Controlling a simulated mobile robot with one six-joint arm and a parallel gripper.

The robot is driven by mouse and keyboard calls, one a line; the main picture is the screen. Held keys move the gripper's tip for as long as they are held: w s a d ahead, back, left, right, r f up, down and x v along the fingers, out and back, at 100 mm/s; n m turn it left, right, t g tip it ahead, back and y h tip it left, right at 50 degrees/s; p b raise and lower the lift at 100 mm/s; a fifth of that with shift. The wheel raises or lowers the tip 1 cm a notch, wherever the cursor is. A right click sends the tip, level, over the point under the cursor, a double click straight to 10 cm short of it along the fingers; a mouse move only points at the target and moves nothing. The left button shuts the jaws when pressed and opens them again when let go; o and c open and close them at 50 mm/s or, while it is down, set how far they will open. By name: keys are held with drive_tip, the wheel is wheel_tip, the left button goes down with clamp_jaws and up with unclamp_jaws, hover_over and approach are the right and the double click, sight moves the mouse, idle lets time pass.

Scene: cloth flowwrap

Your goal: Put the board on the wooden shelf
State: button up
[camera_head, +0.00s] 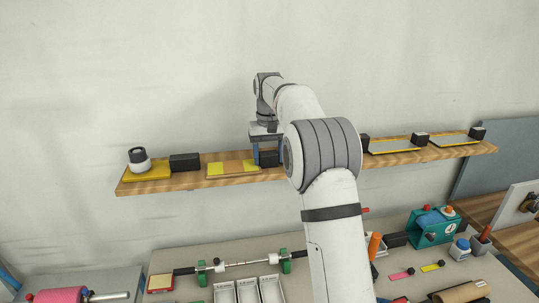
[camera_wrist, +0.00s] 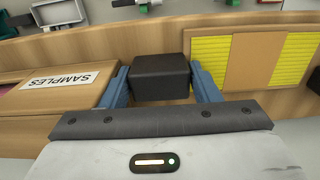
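The wooden shelf (camera_head: 207,180) runs along the wall. A flat tan board with yellow ends (camera_head: 232,168) lies on it, left of my gripper; in the wrist view this board (camera_wrist: 250,62) is right of the fingers. My gripper (camera_head: 267,155) points down at the shelf, partly hidden by my arm in the head view. In the wrist view its blue fingers stand on both sides of a black block (camera_wrist: 160,76), very close to it. I cannot tell whether they press on it. Which board the task means is not clear.
The shelf also holds a yellow piece with a grey-white cylinder (camera_head: 139,162), other black blocks (camera_head: 185,162) and flat yellow-edged pieces (camera_head: 392,146). A box labelled SAMPLES (camera_wrist: 50,94) is left of the fingers. The table (camera_head: 190,258) below is crowded with trays (camera_head: 248,290) and tools.

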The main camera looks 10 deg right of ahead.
drive_tip(key=shift+o, duration=0.2)
wheel_tip(320, 180, up, 12)
drive_tip(key=p, duration=0.1)
drive_tip(key=shift+r, duration=0.2)
drive_tip(key=shift+d, duration=0.1)
